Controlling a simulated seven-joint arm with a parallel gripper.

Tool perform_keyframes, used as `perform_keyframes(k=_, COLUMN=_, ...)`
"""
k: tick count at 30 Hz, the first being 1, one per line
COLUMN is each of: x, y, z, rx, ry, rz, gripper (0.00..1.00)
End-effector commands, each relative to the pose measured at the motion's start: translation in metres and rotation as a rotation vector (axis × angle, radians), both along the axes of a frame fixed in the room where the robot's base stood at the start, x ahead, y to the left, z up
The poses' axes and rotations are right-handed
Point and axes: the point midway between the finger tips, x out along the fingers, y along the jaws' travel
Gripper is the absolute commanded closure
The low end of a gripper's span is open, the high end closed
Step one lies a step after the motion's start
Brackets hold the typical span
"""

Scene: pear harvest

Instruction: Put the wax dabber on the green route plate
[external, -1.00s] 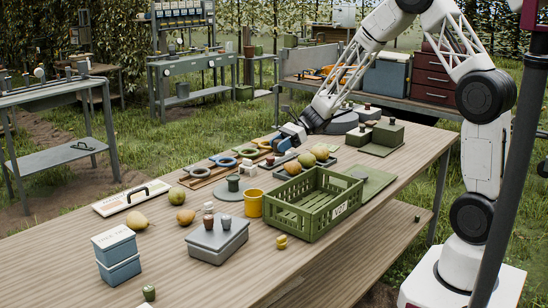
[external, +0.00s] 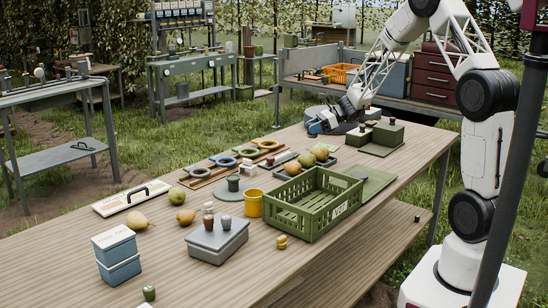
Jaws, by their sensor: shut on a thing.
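Two flat green plates show. One (external: 376,184) lies right of the green crate, at the table's right edge. The other (external: 374,150) lies under dark green boxes at the far end. I cannot tell which is the green route plate.
The green crate (external: 322,222) stands mid-table. A tray of fruit (external: 318,153), a yellow cup (external: 254,203), ringed tools on a wooden board (external: 244,158) and grey boxes (external: 217,240) stand around it. Dark green boxes (external: 388,134) stand right of my gripper. The near table is partly clear.

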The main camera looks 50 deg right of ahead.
Motion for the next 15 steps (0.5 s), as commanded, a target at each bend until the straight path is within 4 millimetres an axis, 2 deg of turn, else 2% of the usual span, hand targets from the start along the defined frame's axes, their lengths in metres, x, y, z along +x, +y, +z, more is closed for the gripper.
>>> perform_keyframes(k=1, x=-0.002, y=-0.016, z=0.000, rx=0.000, ry=-0.001, rz=-0.022, gripper=0.80)
perform_keyframes(k=3, x=-0.004, y=-0.035, z=0.000, rx=0.000, ry=-0.001, rz=-0.052, gripper=0.80)
perform_keyframes(k=15, x=-0.025, y=-0.139, z=-0.001, rx=-0.001, ry=0.000, rz=-0.210, gripper=0.80)
